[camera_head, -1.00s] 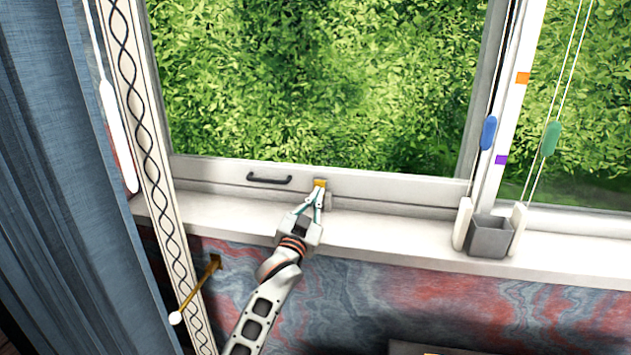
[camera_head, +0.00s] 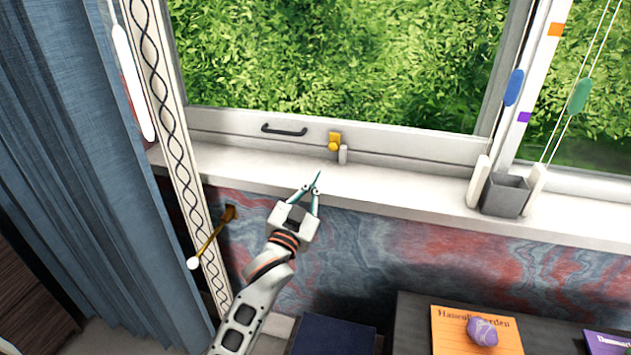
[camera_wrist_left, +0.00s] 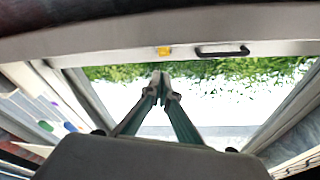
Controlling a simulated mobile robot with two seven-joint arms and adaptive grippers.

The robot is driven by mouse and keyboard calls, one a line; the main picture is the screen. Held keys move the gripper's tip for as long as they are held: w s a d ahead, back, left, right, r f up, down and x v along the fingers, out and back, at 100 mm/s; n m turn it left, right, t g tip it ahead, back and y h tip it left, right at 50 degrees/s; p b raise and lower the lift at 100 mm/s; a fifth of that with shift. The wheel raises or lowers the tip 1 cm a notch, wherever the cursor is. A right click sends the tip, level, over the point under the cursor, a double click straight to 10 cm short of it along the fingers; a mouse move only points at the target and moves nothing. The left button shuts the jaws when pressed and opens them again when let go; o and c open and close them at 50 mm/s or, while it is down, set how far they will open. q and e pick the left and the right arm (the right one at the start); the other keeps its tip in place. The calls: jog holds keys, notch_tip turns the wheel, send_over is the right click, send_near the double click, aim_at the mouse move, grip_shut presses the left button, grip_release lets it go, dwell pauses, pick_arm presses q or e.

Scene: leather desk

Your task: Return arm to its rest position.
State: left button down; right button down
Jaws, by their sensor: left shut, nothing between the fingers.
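My left gripper (camera_head: 313,184) is shut and empty in front of the white window sill in the head view. Its arm comes up from the bottom left. In the left wrist view the gripper's closed fingertips (camera_wrist_left: 161,76) point toward the window, with nothing between them. A yellow latch (camera_head: 334,140) sits on the lower window frame, above and apart from the fingertips. It also shows in the left wrist view (camera_wrist_left: 164,51). My right gripper is not in view.
A black handle (camera_head: 284,130) is on the window frame left of the latch. A grey box (camera_head: 505,195) stands on the sill (camera_head: 400,190) at the right. A dark table (camera_head: 413,320) at the lower right bears an orange sheet and a purple stone. A blue curtain (camera_head: 90,170) hangs at the left.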

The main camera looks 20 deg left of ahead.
pick_arm(q)
jog(key=s+a+f+g+p, duration=0.2)
jog(key=s+f+g, duration=0.5)
jog(key=s+f, duration=1.7)
jog(key=s+f+g, duration=0.2)
jog(key=s+f, duration=0.6)
jog(key=s, duration=0.3)
jog(key=shift+f+g, duration=0.25)
jog(key=shift+g, duration=0.05)
jog(key=shift+a, duration=0.1)
